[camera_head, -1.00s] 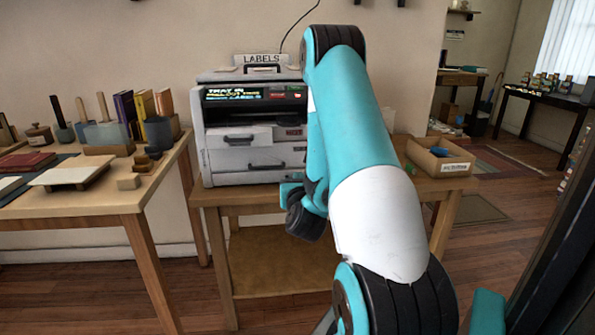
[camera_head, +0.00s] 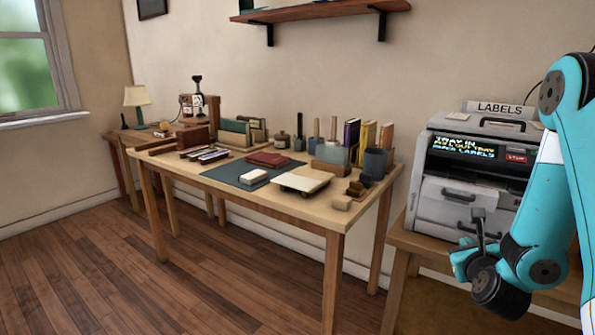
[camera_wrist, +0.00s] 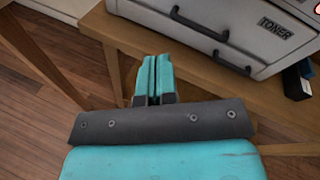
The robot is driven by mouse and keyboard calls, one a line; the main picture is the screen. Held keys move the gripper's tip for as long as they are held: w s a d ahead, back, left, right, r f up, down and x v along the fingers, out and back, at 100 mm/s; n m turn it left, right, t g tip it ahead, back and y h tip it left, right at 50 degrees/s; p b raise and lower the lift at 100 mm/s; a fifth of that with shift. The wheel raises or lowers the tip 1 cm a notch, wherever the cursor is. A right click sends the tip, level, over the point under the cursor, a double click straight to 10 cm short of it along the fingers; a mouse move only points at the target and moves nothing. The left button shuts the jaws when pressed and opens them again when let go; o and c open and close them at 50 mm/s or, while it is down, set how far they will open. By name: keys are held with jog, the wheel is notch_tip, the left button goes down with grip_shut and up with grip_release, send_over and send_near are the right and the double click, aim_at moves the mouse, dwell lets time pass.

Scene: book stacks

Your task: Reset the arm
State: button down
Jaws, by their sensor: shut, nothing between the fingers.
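My gripper (camera_wrist: 153,78) shows in the wrist view with its two teal fingers together and nothing between them. In the head view my gripper (camera_head: 462,262) is at the right, in front of the label printer (camera_head: 462,205) and low near its drawers. In the wrist view the printer (camera_wrist: 240,22) is at the top, with a drawer handle and a TONER label. The gripper is over the front edge of the printer's wooden table (camera_wrist: 190,60); I cannot tell the exact gap.
A wooden worktable (camera_head: 325,205) stands left of the printer, holding books, a dark mat (camera_head: 235,175) and several tools. A shelf (camera_head: 320,12) hangs on the wall above. A lamp (camera_head: 136,97) stands at the far left. The wooden floor (camera_head: 90,270) at the front left is clear.

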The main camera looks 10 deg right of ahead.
jog(key=w+a+r+n+g+y, duration=0.15)
jog(key=a+n+y, duration=0.25)
jog(key=a+n, duration=0.45)
jog(key=w+a+r+n+y, duration=0.25)
jog(key=a+n+y, duration=0.25)
jog(key=a+n, duration=0.3)
jog(key=s+a+r+n+g+y, duration=0.2)
jog(key=s+a+n+g, duration=0.15)
jog(key=a+n, duration=0.3)
jog(key=s+a+r+n+g+y, duration=0.2)
jog(key=s+a+n, duration=0.35)
jog(key=a, duration=0.25)
jog(key=s+a+r+n+g, duration=0.2)
jog(key=s+n+g, duration=0.1)
jog(key=s+n, duration=0.5)
jog(key=s+a+r+n+g, duration=0.2)
jog(key=s+n+g, duration=0.1)
jog(key=s+n, duration=0.5)
notch_tip(320, 180, up, 19)
jog(key=p, duration=1.9)
jog(key=shift+h, duration=0.4)
